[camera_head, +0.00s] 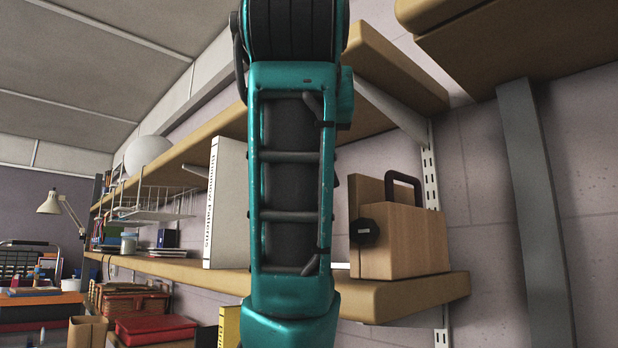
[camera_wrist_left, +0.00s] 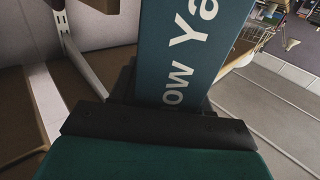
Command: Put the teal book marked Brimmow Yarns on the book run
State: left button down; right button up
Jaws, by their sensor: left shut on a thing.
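The teal book (camera_wrist_left: 185,55) fills the upper middle of the left wrist view, with part of its white lettering, "ow Ya", readable. My left gripper (camera_wrist_left: 160,122) is shut on its near end; the far end is out of frame. In the head view the book and both grippers are not visible; my teal arm link covers the middle. A white book (camera_head: 226,205) with "Patterns" on its spine stands upright on the wooden shelf (camera_head: 400,296). My arm hides what is just right of it. Which books form the run is not clear.
A wooden box with a dark handle and knob (camera_head: 405,240) stands on the shelf right of my arm. An upper shelf (camera_head: 205,142) runs above. A wire rack (camera_head: 150,210) and small items are farther left. Red boxes (camera_head: 155,329) sit below.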

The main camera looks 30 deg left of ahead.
pick_arm(q)
jog(key=f+p+x, duration=0.3)
jog(key=p+x, duration=0.6)
jog(key=x, duration=0.8)
jog(key=shift+w+a, duration=0.2)
jog(key=shift+w, duration=0.1)
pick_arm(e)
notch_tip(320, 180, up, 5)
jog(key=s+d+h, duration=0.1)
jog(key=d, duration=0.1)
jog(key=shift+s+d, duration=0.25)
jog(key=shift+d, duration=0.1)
pick_arm(q)
jog(key=shift+f, duration=0.15)
